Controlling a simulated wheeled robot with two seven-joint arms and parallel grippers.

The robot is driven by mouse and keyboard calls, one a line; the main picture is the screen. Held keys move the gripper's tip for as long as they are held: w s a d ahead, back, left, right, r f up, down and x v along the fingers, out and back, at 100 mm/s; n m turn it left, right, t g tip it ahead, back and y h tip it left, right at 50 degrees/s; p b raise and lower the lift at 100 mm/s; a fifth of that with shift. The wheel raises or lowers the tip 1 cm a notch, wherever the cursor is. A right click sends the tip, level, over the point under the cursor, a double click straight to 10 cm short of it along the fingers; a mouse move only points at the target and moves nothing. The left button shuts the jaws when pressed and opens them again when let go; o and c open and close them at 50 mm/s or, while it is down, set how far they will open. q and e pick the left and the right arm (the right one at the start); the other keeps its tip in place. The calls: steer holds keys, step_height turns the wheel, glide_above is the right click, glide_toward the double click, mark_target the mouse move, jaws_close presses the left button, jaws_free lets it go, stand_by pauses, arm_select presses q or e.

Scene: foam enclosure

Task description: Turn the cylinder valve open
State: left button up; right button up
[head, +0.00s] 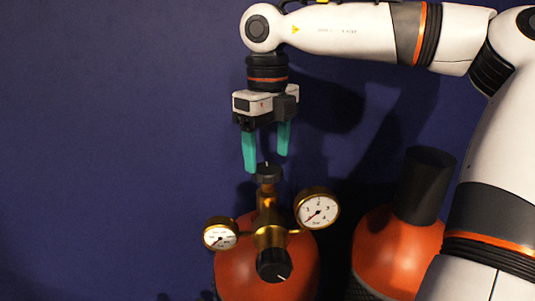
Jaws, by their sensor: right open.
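An orange gas cylinder (235,272) stands at the bottom centre of the head view. A brass regulator with two round white gauges sits on it, the smaller gauge (221,236) at left and the larger gauge (318,209) at right. A dark round valve knob (268,174) tops the brass stem, with a thin light mark standing above it. A black knob (273,265) with a white line faces forward below. My right gripper (266,160) points down with teal fingers apart, just above the top knob. Its fingers hold nothing. My left gripper is out of view.
A second orange cylinder (388,262) with a dark cap (424,185) stands at the right, close to my right arm. A plain dark blue wall (110,130) fills the background. The left side is free.

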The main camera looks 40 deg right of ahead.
steer(key=shift+f, duration=1.2)
steer(key=c, duration=1)
steer(key=shift+o, duration=0.2)
